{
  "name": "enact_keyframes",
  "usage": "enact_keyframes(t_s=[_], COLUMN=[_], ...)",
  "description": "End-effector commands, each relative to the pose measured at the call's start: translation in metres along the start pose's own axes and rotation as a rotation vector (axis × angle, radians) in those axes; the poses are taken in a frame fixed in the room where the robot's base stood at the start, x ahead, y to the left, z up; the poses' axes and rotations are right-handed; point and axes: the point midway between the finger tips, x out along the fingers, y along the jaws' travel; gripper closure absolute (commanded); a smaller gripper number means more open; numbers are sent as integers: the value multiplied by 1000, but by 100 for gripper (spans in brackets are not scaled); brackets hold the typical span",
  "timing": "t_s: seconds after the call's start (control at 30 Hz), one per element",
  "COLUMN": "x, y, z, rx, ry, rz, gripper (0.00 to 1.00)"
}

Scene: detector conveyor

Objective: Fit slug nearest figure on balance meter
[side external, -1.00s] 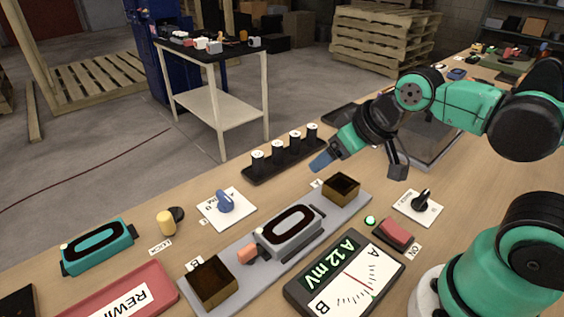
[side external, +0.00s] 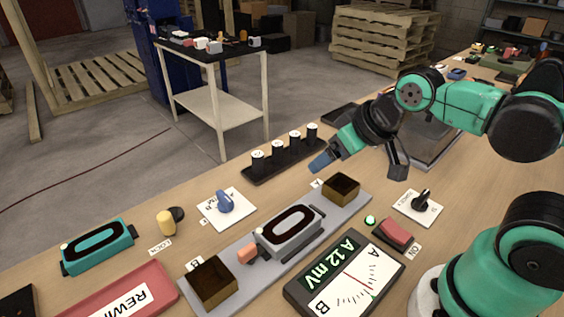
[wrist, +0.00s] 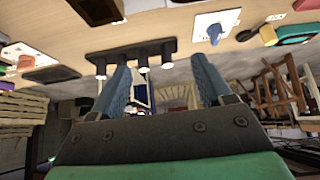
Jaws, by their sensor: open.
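Several slugs, black cylinders with pale marked tops, stand upright in a dark rack (side external: 285,164); the nearest-left one (side external: 258,161) is at its left end. Their markings are too small to read. The balance meter (side external: 345,275) shows "A 12 mV" on a green display above a dial with a red needle and letters A and B. My gripper (side external: 359,167) is open and empty, in the air above the table, to the right of the rack. In the wrist view its two blue fingers (wrist: 160,72) are apart, with the rack (wrist: 130,50) beyond them.
A grey base (side external: 345,220) carries a detector with a dark oval coil (side external: 290,231) between two open brown boxes, A (side external: 341,188) and B (side external: 212,284). Nearby are a blue knob (side external: 225,202), a black knob (side external: 422,199), a red switch (side external: 397,233) and a red tray (side external: 165,285).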

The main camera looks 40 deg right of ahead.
Motion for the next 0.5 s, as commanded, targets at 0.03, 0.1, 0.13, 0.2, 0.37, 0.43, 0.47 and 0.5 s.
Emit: enact_keyframes(t_s=[0.03,0.1,0.13,0.2,0.37,0.43,0.47,0.5], x=[0,0,0,0,-2,-1,0,2], y=[0,0,0,0,3,5,6,8], z=[0,0,0,-1,-19,-34,-42,-52], rx=[0,0,0,7,143,272,336,427], ry=[0,0,0,-2,-41,-77,-94,-118], rz=[0,0,0,0,8,20,27,39], gripper=[28,28,28,28,28,28,28,28])
